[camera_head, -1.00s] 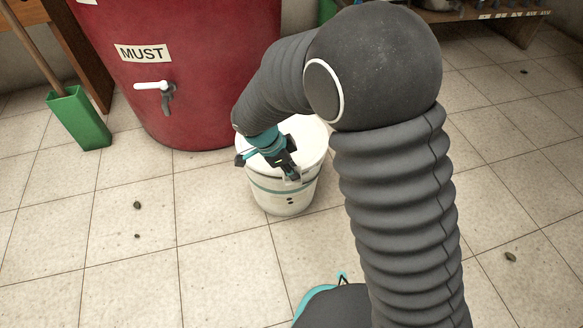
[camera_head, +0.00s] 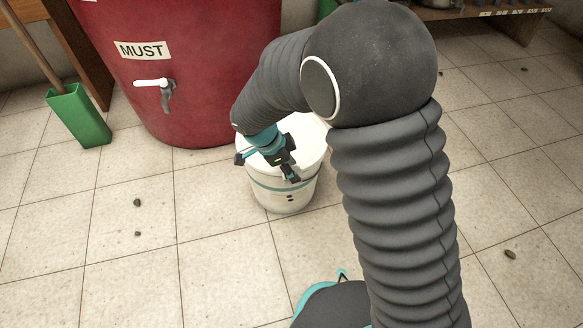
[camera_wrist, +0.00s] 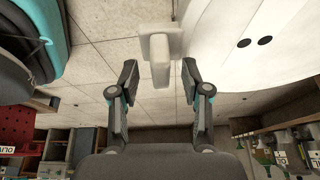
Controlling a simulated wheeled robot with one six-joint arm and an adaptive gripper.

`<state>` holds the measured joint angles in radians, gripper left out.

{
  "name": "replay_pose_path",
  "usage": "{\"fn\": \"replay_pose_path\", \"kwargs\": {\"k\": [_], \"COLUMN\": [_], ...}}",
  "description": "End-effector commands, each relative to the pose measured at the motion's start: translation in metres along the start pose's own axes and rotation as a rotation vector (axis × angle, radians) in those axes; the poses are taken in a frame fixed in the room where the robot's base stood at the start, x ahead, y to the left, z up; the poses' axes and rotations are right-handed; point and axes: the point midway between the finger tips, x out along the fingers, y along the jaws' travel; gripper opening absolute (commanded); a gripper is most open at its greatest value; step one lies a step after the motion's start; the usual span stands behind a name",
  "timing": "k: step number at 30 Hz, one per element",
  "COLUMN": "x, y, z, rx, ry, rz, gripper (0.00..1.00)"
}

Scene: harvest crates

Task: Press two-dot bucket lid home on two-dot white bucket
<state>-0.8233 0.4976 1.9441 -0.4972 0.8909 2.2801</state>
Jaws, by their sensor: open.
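The two-dot white bucket (camera_head: 268,196) stands on the floor in the head view, with a teal band and dark dots on its front. A white round top, which looks like the lid (camera_head: 312,150), covers it; my arm hides part, and I cannot tell whether it sits flush. My gripper (camera_head: 288,172) is at the bucket's front left rim, pointing down. In the wrist view my gripper (camera_wrist: 159,84) is open, with a pale bar on a square plate (camera_wrist: 160,62) between its fingers, apart from both. A white curved surface with two black dots (camera_wrist: 235,65) is at the upper right.
A red vat (camera_head: 200,60) labelled MUST, with a white-handled tap (camera_head: 158,85), stands behind left. Tiled floor in front is clear except for small dark bits (camera_head: 137,202).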

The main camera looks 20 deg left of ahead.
Motion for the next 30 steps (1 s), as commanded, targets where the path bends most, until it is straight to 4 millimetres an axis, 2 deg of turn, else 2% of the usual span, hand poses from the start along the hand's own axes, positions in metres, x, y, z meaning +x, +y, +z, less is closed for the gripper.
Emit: {"fn": "replay_pose_path", "kwargs": {"k": [12,18,24,30], "x": [-0.076,-0.104,-0.114,-0.115], "y": [-0.001,-0.001,0.000,0.000], "z": [0.000,0.000,0.000,0.000], "rx": [0.001,0.000,0.000,-0.011], "ry": [-0.002,-0.002,-0.001,-0.001], "rz": [-0.005,-0.004,-0.001,-0.001], "gripper": [0.47,0.47,0.47,0.47]}}
